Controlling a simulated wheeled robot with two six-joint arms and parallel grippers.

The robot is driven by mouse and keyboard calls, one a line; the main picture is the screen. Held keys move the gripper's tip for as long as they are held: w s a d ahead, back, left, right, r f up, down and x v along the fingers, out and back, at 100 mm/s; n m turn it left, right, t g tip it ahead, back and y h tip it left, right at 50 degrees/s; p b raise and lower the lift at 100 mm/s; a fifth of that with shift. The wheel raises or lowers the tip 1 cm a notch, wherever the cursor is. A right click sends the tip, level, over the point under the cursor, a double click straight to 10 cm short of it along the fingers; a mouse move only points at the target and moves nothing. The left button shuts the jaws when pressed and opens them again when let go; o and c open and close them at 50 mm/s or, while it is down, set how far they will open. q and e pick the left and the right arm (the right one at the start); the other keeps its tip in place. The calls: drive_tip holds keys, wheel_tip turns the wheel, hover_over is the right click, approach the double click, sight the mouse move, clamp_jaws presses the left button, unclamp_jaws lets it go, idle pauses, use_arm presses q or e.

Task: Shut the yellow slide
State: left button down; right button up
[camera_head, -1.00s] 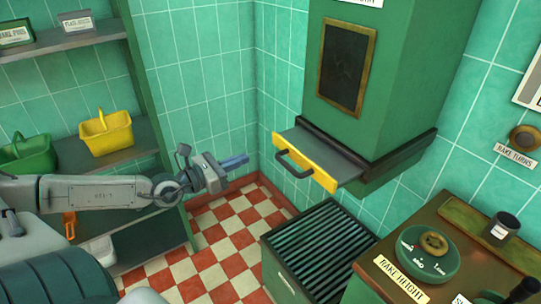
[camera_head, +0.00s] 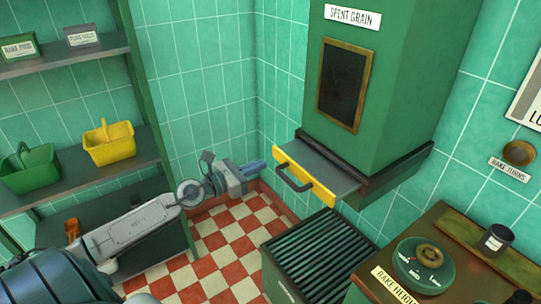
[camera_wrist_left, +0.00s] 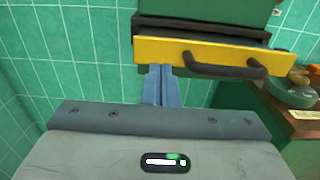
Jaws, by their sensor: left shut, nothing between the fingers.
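The yellow slide (camera_head: 320,193) is a grey plate with a yellow front bar and a dark handle (camera_head: 290,181). It sticks out from the slot at the bottom of the green spent grain chute (camera_head: 400,75). In the left wrist view the yellow bar (camera_wrist_left: 215,52) spans the upper middle, with the handle on its right part. My left gripper (camera_head: 258,166) is shut and empty, just left of the bar's left end. In the left wrist view its blue fingers (camera_wrist_left: 160,76) point at the bar's left part; I cannot tell whether they touch it. My right gripper is not in view.
A green bin with a slatted top (camera_head: 320,250) stands below the slide. A wooden counter with a green dial (camera_head: 425,268) is at the right. Shelves with a yellow basket (camera_head: 110,150) and a green basket (camera_head: 30,170) are at the left. Checkered floor lies between.

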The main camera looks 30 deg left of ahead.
sight(291, 150)
use_arm(q)
drive_tip(key=p+x, duration=0.1)
drive_tip(key=x, duration=0.1)
drive_tip(key=shift+w+d+r, duration=0.15)
drive_tip(key=shift+w, duration=0.05)
drive_tip(key=shift+p+x, duration=0.65)
drive_tip(key=shift+x, duration=0.45)
drive_tip(key=shift+w, duration=0.1)
drive_tip(key=shift+w+d, duration=0.15)
drive_tip(key=shift+w, duration=0.1)
drive_tip(key=p+x, duration=0.1)
drive_tip(key=x, duration=0.5)
drive_tip(key=shift+w+d, duration=0.1)
drive_tip(key=shift+w, duration=0.3)
drive_tip(key=shift+s+r, duration=0.1)
